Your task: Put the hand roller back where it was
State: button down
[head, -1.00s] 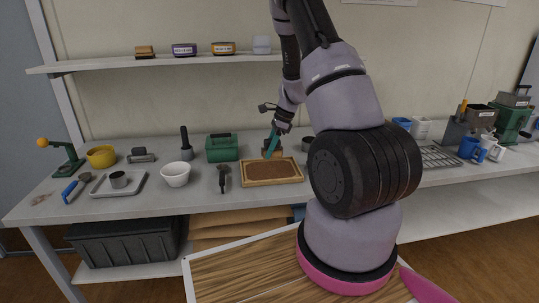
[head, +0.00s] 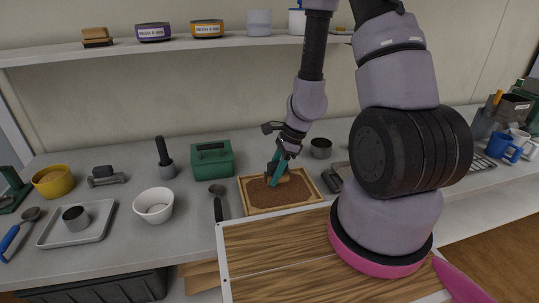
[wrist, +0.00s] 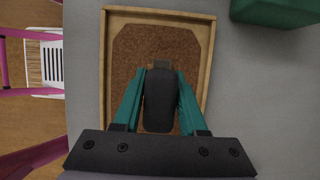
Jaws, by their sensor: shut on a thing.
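My gripper (head: 276,181) is over the soil tray, its teal fingers pointing down. In the wrist view my gripper (wrist: 158,103) is shut on a dark, rounded, elongated thing, which I take to be the hand roller (wrist: 158,100). In the head view the hand roller is mostly hidden by the fingers. The wooden-framed tray (head: 262,211) holds brown soil and lies on the bench; it also shows in the wrist view (wrist: 205,60). I cannot tell whether the roller touches the soil.
A dark-handled scoop (head: 217,203) lies left of the tray, with a green box (head: 212,160) behind. A white bowl (head: 154,205), a metal tray (head: 95,228) and a yellow pot (head: 53,181) stand further left. Mugs are at far right.

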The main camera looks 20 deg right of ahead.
jog(key=w, duration=1.8)
jog(key=shift+f, duration=1.75)
jog(key=shift+f, duration=0.1)
jog(key=shift+c, duration=2.3)
grip_release()
jog(key=v, duration=1.2)
jog(key=shift+s, duration=0.15)
